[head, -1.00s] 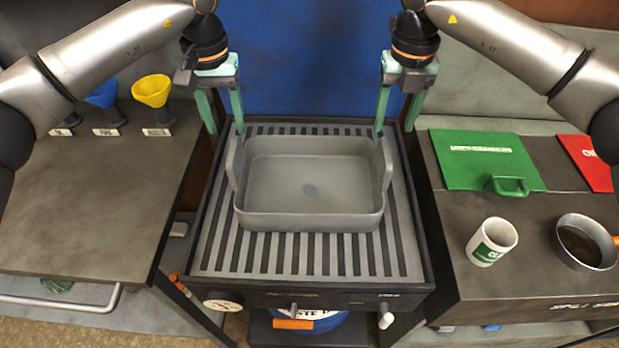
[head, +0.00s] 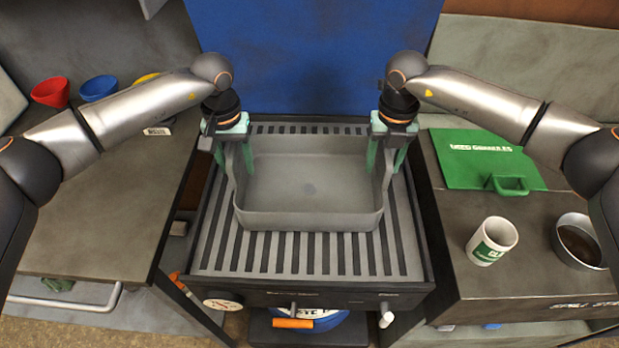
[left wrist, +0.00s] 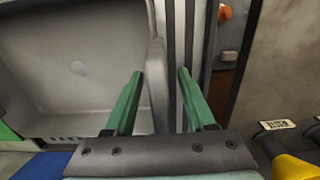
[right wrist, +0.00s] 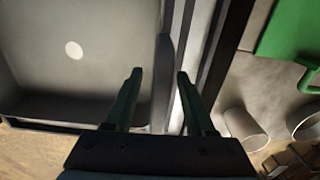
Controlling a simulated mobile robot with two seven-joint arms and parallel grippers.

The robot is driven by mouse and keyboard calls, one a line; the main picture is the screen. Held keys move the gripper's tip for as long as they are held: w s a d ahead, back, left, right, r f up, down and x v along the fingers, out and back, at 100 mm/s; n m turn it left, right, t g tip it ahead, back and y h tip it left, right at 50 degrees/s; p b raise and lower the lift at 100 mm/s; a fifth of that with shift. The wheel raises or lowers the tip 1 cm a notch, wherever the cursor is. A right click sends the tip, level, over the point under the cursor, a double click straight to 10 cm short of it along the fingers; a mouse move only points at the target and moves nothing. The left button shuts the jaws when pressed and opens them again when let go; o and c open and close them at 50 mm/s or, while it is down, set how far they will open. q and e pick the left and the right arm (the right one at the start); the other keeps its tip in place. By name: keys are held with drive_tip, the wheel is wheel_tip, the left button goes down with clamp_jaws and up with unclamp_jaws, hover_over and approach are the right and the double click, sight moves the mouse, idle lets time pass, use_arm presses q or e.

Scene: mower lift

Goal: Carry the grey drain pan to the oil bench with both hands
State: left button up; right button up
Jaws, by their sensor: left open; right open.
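The grey drain pan (head: 309,218) is empty and sits level on the slatted grate of a bench (head: 300,262) in the middle of the head view. My left gripper (head: 233,168) is open at the pan's left side. In the left wrist view its fingers (left wrist: 160,75) stand on either side of the raised left wall (left wrist: 157,75). My right gripper (head: 385,170) is open at the pan's right side. In the right wrist view its fingers (right wrist: 160,75) stand on either side of the raised right wall (right wrist: 162,75).
A dark bench (head: 90,220) with red (head: 50,92) and blue (head: 98,87) funnels stands left. A blue panel (head: 310,55) stands behind.

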use_arm(q)
drive_tip(key=shift+c, duration=0.2)
use_arm(e)
drive_tip(key=shift+c, duration=0.2)
use_arm(q)
clamp_jaws()
use_arm(e)
clamp_jaws()
drive_tip(key=shift+r, duration=0.1)
idle(0.6)
